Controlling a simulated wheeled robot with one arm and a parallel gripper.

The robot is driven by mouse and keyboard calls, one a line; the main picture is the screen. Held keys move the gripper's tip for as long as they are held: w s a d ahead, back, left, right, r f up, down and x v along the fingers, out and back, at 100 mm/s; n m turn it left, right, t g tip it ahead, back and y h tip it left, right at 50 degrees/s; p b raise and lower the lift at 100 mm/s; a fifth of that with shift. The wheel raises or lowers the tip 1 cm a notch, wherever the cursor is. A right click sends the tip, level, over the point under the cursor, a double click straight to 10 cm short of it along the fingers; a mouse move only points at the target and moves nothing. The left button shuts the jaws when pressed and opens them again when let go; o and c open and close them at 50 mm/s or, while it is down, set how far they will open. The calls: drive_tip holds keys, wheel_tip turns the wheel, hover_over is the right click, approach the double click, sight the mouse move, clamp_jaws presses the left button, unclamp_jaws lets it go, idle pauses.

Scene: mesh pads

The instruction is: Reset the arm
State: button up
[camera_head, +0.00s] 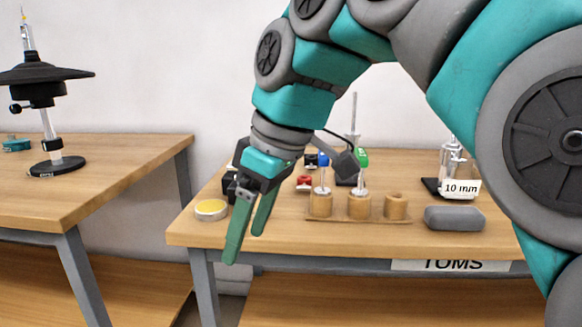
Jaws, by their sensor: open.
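My gripper (248,245) hangs from my teal and grey arm in the middle of the head view. Its two green fingers point down and stand apart, with nothing between them. The fingers show in front of the left front part of the right wooden table (280,238). A round dish with a yellow top (211,209) lies on that table just left of the fingers. I cannot tell how far the fingertips are from the table edge. My upper arm covers the right side of the view.
A wooden rack (358,217) holds items with blue and green tops. A grey block (454,218) and a "10 mm" label (460,188) are to its right. The left table (100,170) carries a black stand (45,92). A gap separates the tables.

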drive_tip(key=s+d+f+m+h, duration=0.1)
drive_tip(key=s+d+f+m, duration=0.3)
drive_tip(key=f, duration=0.5)
drive_tip(key=s+d+f+m+g+h, duration=0.1)
drive_tip(key=s+d+f+m, duration=0.4)
drive_tip(key=s+d+f, duration=0.2)
drive_tip(key=s+d+f+m+g+h, duration=0.1)
drive_tip(key=s+d+f+m, duration=0.3)
drive_tip(key=d+f, duration=0.5)
wheel_tip(320, 180, down, 4)
drive_tip(key=shift+s+d+m+h, duration=0.25)
drive_tip(key=shift+s+m+h, duration=0.15)
drive_tip(key=shift+s, duration=0.35)
drive_tip(key=shift+c, duration=0.4)
